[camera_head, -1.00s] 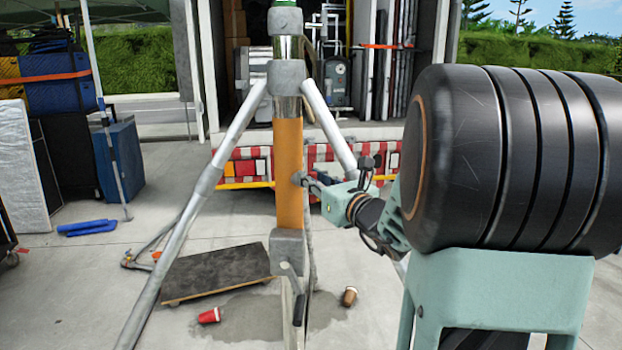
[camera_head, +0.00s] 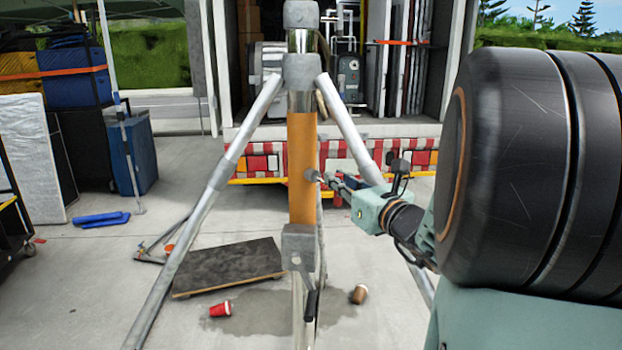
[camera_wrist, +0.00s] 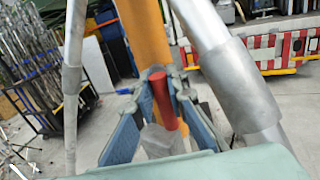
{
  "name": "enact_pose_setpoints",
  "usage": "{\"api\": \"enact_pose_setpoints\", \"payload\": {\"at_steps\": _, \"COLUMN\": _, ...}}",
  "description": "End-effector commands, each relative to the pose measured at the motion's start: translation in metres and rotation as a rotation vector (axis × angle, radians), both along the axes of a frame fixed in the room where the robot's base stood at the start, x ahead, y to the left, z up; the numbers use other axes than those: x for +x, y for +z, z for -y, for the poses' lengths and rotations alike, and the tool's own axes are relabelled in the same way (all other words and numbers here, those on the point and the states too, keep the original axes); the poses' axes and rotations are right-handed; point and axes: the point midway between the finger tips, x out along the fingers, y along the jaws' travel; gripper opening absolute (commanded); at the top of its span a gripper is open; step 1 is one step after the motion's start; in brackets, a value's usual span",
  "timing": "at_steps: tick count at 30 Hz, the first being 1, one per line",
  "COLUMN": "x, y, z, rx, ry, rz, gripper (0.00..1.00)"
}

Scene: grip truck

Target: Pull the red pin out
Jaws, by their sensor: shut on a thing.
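The red pin (camera_wrist: 160,95) shows in the wrist view between the two fingers of my gripper (camera_wrist: 158,118), with the orange column of the stand (camera_wrist: 143,35) just behind it. The gripper is shut on the pin. In the head view my gripper (camera_head: 335,182) reaches in from the right to the side of the orange column (camera_head: 302,170). A small grey knob (camera_head: 311,175) shows on the column at the fingertips. The pin's red is not clearly visible in that view. I cannot tell whether the pin's far end is in the column.
The stand's grey legs (camera_head: 205,195) spread to both sides of the column. A dark dolly board (camera_head: 228,268), a red cup (camera_head: 220,309) and a brown cup (camera_head: 358,294) lie on the ground. An open truck (camera_head: 400,95) stands behind. The concrete at left front is clear.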

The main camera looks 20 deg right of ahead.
Motion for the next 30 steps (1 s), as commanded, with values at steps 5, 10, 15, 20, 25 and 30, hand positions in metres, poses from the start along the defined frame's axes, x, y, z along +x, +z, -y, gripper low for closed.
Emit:
{"api": "enact_pose_setpoints", "payload": {"at_steps": 5, "x": -0.002, "y": -0.004, "z": 0.002, "rx": 0.002, "ry": -0.004, "rz": -0.007, "gripper": 0.16}}
{"api": "enact_pose_setpoints", "payload": {"at_steps": 10, "x": -0.001, "y": -0.003, "z": 0.001, "rx": 0.002, "ry": -0.003, "rz": -0.005, "gripper": 0.31}}
{"api": "enact_pose_setpoints", "payload": {"at_steps": 15, "x": -0.001, "y": -0.002, "z": 0.001, "rx": 0.002, "ry": -0.002, "rz": -0.004, "gripper": 0.31}}
{"api": "enact_pose_setpoints", "payload": {"at_steps": 20, "x": 0.003, "y": -0.002, "z": 0.0, "rx": 0.002, "ry": -0.001, "rz": -0.004, "gripper": 0.31}}
{"api": "enact_pose_setpoints", "payload": {"at_steps": 25, "x": 0.023, "y": -0.002, "z": -0.004, "rx": 0.002, "ry": 0.0, "rz": -0.005, "gripper": 0.31}}
{"api": "enact_pose_setpoints", "payload": {"at_steps": 30, "x": 0.041, "y": -0.001, "z": -0.007, "rx": 0.0, "ry": -0.004, "rz": -0.002, "gripper": 0.31}}
